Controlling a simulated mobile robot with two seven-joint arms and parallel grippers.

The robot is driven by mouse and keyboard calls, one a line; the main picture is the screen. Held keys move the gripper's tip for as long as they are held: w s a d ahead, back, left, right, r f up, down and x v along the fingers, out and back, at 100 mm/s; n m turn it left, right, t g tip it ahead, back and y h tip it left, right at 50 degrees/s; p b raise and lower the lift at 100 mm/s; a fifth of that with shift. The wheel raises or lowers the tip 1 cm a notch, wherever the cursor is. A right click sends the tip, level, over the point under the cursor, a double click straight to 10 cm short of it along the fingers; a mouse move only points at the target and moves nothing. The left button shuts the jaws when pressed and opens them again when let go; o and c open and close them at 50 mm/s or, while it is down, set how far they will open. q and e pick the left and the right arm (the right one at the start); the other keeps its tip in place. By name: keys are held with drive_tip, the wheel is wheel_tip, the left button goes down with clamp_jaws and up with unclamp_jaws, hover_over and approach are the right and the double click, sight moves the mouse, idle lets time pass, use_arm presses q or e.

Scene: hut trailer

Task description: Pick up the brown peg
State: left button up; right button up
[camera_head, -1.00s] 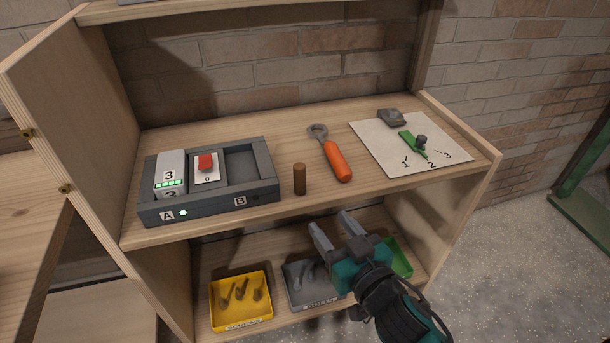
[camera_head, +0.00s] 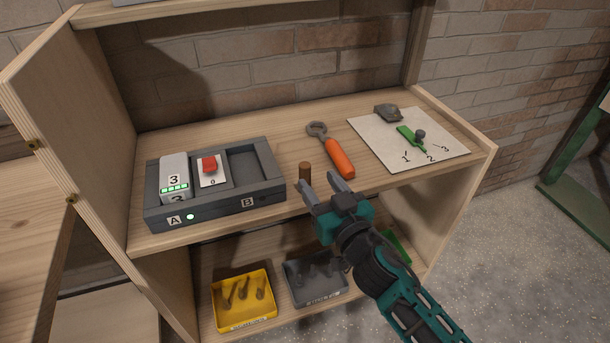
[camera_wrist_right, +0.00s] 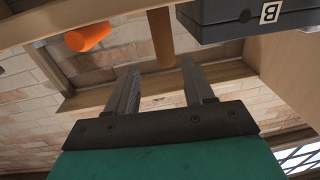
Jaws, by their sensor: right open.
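The brown peg (camera_head: 304,171) stands upright on the upper shelf, between the grey two-bay box and the orange-handled tool. Its lower part is partly hidden by a finger of my right gripper (camera_head: 325,184) in the head view. That gripper is open and empty, with its fingers pointing at the shelf's front edge close to the peg. In the right wrist view, the peg (camera_wrist_right: 161,36) shows beyond the open fingers (camera_wrist_right: 163,88), roughly in line with the gap between them. I cannot tell whether a finger touches it. My left gripper is not in view.
The grey box (camera_head: 217,208) with slots A and B is left of the peg. The orange-handled tool (camera_head: 339,158) lies to the right. A white sheet (camera_head: 450,150) with small parts lies further right. Yellow (camera_head: 246,316) and grey (camera_head: 317,292) bins stand on the lower shelf.

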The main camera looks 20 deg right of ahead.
sight(307, 173)
drive_tip(key=shift+w+a, duration=0.25)
drive_tip(key=shift+w, duration=0.7)
drive_tip(key=shift+w+a, duration=0.2)
drive_tip(key=shift+w, duration=0.8)
drive_tip(key=shift+w+a, duration=0.25)
drive_tip(key=shift+w, duration=0.7)
drive_tip(key=shift+c, duration=0.5)
clamp_jaws()
